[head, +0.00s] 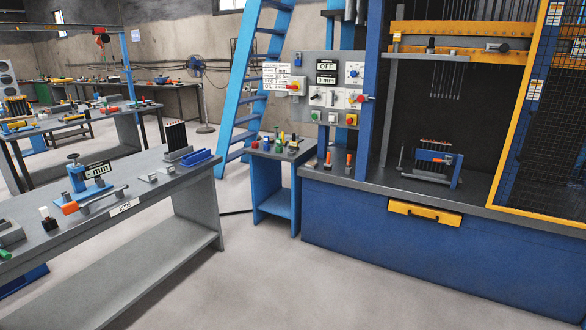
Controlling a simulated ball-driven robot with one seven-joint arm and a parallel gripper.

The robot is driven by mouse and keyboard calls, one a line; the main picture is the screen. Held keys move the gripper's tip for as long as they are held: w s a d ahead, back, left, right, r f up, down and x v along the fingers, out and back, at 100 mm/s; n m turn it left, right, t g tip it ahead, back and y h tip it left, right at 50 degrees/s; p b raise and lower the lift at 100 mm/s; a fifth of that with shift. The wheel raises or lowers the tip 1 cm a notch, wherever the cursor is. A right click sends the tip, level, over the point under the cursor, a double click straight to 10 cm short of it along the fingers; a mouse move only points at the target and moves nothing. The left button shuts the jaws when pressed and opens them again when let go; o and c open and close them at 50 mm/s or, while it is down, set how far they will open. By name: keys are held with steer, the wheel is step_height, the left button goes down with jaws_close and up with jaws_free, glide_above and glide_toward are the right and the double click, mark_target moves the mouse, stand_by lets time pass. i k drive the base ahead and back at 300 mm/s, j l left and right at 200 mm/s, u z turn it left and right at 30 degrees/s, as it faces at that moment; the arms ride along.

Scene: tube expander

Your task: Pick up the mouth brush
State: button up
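I cannot tell for sure which thing is the mouth brush. Two small upright tools with orange handles, a left one (327,159) and a right one (348,162), stand on the grey ledge of the blue machine (400,230), below the control panel (335,85). A long tool with an orange end (70,208) lies across supports on the grey bench at the left. Small items with coloured tops (280,144) stand on the small blue table (275,190). At this size no bristles can be made out. My gripper is not in view.
The grey workbench (130,240) fills the left foreground, with a blue gauge stand (80,180) and a blue tray (196,157). A blue ladder (240,85) stands behind the small table. A yellow-framed mesh guard (545,120) is at the right. The floor between bench and machine is clear.

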mark_target(328, 166)
steer(key=i, duration=1.1)
steer(key=i+u, duration=0.1)
steer(key=i, duration=0.95)
steer(key=i+l, duration=0.2)
steer(key=i, duration=0.9)
steer(key=i+l, duration=0.1)
steer(key=i, duration=0.95)
steer(key=i+l+u, duration=0.1)
steer(key=i+u, duration=0.15)
steer(key=i, duration=0.3)
steer(key=i+l+u, duration=0.25)
steer(key=i, duration=0.25)
